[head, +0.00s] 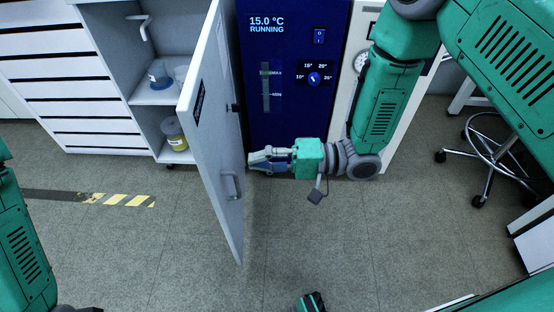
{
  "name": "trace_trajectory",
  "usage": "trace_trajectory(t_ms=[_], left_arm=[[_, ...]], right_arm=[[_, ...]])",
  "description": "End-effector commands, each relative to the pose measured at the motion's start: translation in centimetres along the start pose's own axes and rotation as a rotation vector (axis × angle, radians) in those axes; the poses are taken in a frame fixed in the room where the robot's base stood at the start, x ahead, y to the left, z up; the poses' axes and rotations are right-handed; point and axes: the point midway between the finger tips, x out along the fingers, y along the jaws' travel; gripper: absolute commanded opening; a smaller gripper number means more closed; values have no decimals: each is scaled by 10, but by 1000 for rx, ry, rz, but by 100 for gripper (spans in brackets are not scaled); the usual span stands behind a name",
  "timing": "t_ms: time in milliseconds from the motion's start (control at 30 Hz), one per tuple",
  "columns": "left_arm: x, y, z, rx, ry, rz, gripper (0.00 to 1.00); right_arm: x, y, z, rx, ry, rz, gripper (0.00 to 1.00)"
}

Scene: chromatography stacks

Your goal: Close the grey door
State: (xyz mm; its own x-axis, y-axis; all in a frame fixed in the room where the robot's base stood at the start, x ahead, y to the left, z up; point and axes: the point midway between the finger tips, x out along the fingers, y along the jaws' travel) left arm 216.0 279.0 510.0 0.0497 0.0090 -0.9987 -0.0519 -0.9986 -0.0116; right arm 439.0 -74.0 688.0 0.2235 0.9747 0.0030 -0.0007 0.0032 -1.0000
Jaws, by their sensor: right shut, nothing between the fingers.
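The grey door (212,130) stands open, swung out from a grey cabinet (115,50) at the upper left. A handle (230,185) sits low on its right face. My right gripper (254,161) is shut and empty at the right side of the door, close to its face above the handle. I cannot tell whether the fingertips touch the door. My left arm shows at the left edge, but its gripper is not clearly in view.
The open cabinet holds a beaker with blue liquid (159,77) and a yellow container (174,134). A dark blue unit (280,110) stands behind my right gripper. Drawers (45,75) are at the left. A wheeled chair base (490,150) stands at the right. Floor in front is clear.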

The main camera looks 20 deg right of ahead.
Motion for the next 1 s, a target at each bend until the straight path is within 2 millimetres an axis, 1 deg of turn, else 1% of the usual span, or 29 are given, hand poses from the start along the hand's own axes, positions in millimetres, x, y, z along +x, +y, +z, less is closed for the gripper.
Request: trace_trajectory(t_ms=[33,200,300,400,600,1000], left_arm=[[5,0,0,0,0,0,40],[14,0,1,-1,0,0,40],[18,0,1,-1,0,0,40],[21,0,1,-1,0,0,40],[22,0,1,0,0,0,40],[20,0,1,0,0,0,40]], right_arm=[[13,2,1,-2,-5,-1,0],[43,2,0,-2,-3,-1,0],[57,2,0,-1,-2,-3,0],[65,1,-1,0,0,-3,0],[73,0,0,0,2,-1,0],[73,-1,0,2,13,-2,0]])
